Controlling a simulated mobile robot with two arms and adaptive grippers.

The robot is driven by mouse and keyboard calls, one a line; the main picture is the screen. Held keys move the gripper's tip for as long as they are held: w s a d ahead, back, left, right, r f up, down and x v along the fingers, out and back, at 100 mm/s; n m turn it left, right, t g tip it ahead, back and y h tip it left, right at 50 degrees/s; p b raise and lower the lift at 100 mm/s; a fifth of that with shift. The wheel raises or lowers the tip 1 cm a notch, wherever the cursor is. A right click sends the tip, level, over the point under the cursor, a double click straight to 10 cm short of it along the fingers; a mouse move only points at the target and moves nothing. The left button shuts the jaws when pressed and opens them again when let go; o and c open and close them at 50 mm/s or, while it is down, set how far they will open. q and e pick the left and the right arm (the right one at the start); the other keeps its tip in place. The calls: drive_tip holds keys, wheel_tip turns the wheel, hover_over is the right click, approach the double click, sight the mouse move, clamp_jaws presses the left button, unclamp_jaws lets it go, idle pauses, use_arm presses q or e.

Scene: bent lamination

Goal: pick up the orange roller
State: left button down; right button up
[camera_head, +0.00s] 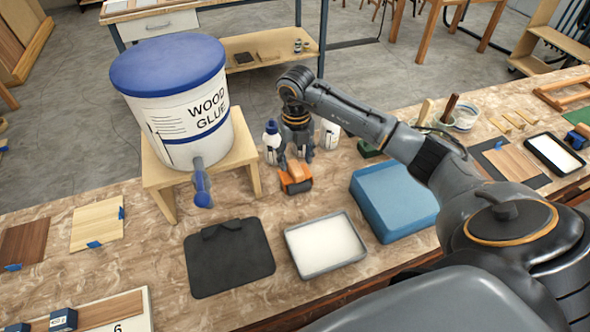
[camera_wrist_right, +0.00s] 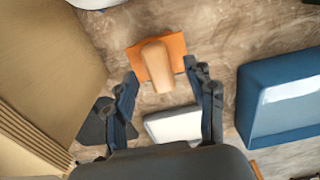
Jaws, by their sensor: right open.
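The orange roller (camera_head: 297,180) lies on the bench just in front of my right gripper in the head view. In the right wrist view the roller (camera_wrist_right: 158,64) shows as a tan handle over an orange part. My right gripper (camera_head: 296,158) points down above the bench, close to the roller. My left gripper is not seen in either view.
A wood glue bucket (camera_head: 172,100) stands on a wooden stand (camera_head: 247,155) to the left. Bottles (camera_head: 271,140) stand beside the gripper. A white tray (camera_head: 325,245), a black mat (camera_head: 229,258) and a blue box (camera_head: 393,200) lie in front on the bench.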

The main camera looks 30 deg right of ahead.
sight(295, 165)
wheel_tip(295, 165, down, 2)
drive_tip(key=shift+a+f, duration=0.1)
drive_tip(key=shift+f, duration=0.1)
drive_tip(key=shift+w+f, duration=0.1)
drive_tip(key=shift+f, duration=0.35)
drive_tip(key=shift+c, duration=0.4)
clamp_jaws()
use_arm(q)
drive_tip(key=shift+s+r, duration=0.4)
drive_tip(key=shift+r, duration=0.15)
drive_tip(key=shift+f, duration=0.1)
use_arm(e)
drive_tip(key=shift+r, duration=0.15)
